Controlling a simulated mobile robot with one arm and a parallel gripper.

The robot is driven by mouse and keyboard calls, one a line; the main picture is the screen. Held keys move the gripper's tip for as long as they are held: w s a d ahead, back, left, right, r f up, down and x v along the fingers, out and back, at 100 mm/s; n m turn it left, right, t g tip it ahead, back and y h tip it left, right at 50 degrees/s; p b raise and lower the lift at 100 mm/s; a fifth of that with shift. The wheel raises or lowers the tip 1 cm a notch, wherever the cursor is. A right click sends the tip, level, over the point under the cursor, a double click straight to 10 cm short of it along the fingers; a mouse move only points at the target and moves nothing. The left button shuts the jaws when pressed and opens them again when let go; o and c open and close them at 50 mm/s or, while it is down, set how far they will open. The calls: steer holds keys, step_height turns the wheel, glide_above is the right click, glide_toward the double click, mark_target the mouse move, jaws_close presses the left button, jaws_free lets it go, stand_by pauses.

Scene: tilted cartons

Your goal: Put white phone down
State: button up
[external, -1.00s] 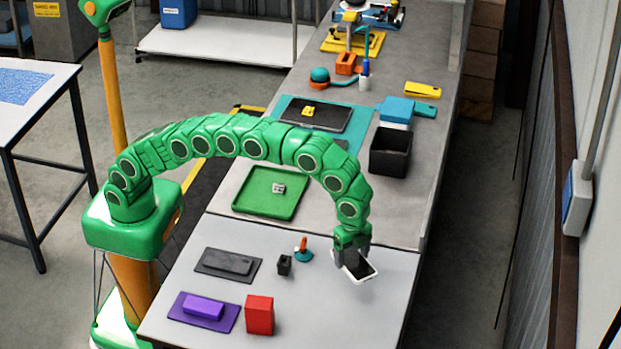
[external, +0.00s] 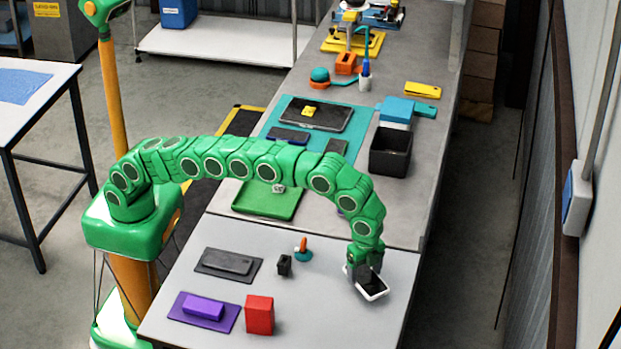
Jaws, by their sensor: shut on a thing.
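The white phone (external: 373,288) has a white rim and a dark face. It is at the right side of the near light-grey table (external: 325,318), close to the right edge. My gripper (external: 362,276) is shut on the phone from above, and the phone looks tilted. I cannot tell whether the phone touches the table top. The fingers hide part of its far side.
A red block (external: 259,315), a purple block on a purple mat (external: 204,308), a dark block on a dark mat (external: 228,263), a small black holder (external: 284,265) and an orange-teal item (external: 303,250) stand to the left. The table's front middle is clear.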

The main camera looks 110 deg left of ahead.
mark_target(365, 276)
steer(key=shift+w+f, duration=0.15)
steer(key=shift+f, duration=1.55)
steer(key=shift+f, duration=0.1)
steer(key=o, duration=1.1)
steer(key=shift+o, duration=0.2)
step_height(365, 276, up, 12)
